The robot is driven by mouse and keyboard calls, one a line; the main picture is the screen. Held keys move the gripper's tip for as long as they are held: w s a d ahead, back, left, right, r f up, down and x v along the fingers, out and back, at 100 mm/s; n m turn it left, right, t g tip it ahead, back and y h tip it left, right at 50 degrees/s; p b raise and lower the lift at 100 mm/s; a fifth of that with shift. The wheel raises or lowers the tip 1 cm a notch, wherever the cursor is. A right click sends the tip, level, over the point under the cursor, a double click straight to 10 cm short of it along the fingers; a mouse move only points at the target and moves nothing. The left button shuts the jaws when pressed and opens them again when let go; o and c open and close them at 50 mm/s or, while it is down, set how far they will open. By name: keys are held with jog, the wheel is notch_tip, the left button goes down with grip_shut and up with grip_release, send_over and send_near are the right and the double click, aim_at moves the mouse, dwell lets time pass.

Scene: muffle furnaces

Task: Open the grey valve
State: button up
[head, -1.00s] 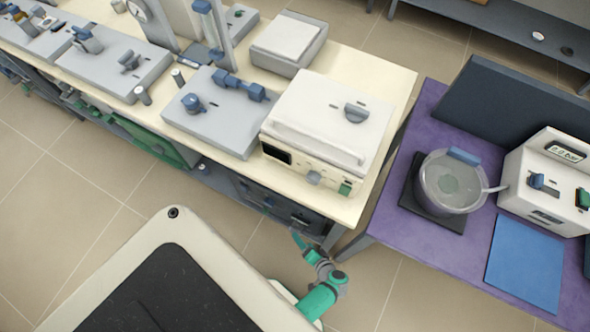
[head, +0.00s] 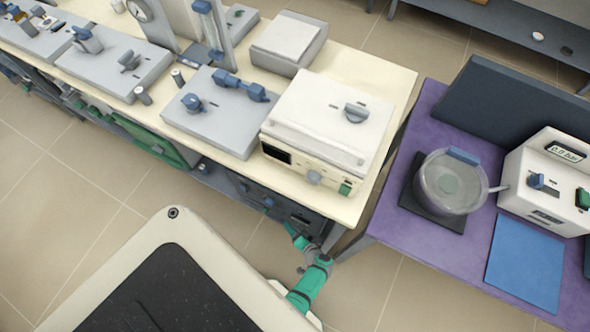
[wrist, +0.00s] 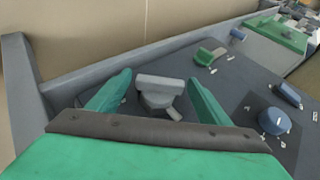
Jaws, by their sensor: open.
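The grey valve (wrist: 160,88) is in the middle of the wrist view, on a dark grey panel. It has a flat bar-shaped handle on a round body. My gripper (wrist: 159,78) is open, with one green finger to the left of the valve and the other to its right. Gaps show between the fingers and the handle; contact lower down cannot be told. In the head view, my green arm (head: 312,280) reaches to the low front of the bench, where the valve itself cannot be made out.
On the panel, a green handle (wrist: 209,56), a blue knob (wrist: 275,121) and a blue handle (wrist: 288,95) lie to the right of the valve. A raised grey edge (wrist: 100,76) runs behind it. The bench (head: 385,85) overhangs the panel; a purple table (head: 395,228) stands to the right.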

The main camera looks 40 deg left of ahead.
jog(key=c, duration=1)
jog(key=shift+c, duration=0.2)
jog(key=shift+f+y, duration=0.15)
jog(key=shift+y, duration=0.45)
jog(key=o, duration=1)
jog(key=shift+o, duration=0.2)
jog(key=shift+d+r, duration=0.1)
jog(key=shift+r, duration=0.1)
jog(key=v, duration=1)
jog(key=shift+d+r, duration=0.15)
jog(key=shift+d, duration=0.15)
